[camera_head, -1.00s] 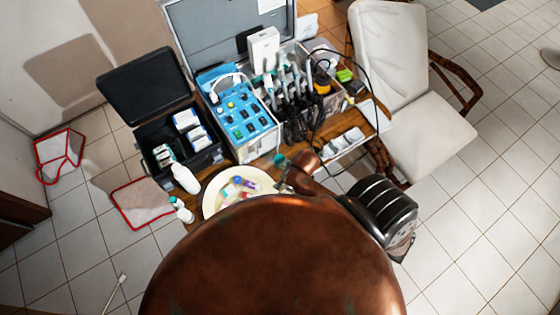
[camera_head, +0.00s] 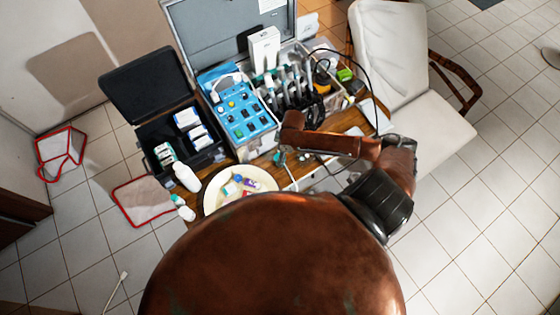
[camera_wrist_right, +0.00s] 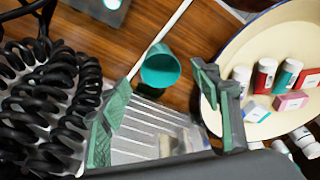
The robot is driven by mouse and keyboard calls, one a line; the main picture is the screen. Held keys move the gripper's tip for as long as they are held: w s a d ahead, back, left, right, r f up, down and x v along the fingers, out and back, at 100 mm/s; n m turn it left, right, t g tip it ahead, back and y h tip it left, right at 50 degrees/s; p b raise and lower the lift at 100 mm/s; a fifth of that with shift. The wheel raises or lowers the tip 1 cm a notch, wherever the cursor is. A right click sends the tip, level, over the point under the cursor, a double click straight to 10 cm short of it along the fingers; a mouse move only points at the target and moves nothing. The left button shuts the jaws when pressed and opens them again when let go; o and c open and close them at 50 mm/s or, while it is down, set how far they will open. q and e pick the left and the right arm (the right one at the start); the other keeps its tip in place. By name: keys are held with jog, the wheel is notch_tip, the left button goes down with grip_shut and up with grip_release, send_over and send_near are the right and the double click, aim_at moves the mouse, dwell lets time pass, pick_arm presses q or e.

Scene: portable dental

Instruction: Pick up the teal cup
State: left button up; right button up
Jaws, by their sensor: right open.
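The teal cup (camera_wrist_right: 160,67) is on the wooden table in the right wrist view, its open rim facing the camera. It also shows small in the head view (camera_head: 279,158), beside my copper-coloured right arm. My right gripper (camera_wrist_right: 162,80) is open and empty. Its two green-padded fingers are spread, and the cup appears in the gap between the fingertips, apart from both. How far beyond the tips it lies is hard to tell. In the head view the right gripper cannot be made out. My left gripper is out of view.
A cream round tray (camera_head: 214,198) with several small bottles and boxes is right of the cup in the wrist view. Black coiled cords (camera_wrist_right: 45,95) lie to the left. A blue dental unit (camera_head: 240,118), a black case (camera_head: 150,85) and white bottles (camera_head: 186,177) crowd the table. A chair (camera_head: 425,115) stands right.

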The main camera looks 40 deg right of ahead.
jog(key=f, duration=0.5)
jog(key=shift+w+a, duration=0.25)
jog(key=shift+w, duration=0.1)
jog(key=shift+r, duration=0.1)
jog(key=shift+c, duration=0.3)
jog(key=c, duration=1.2)
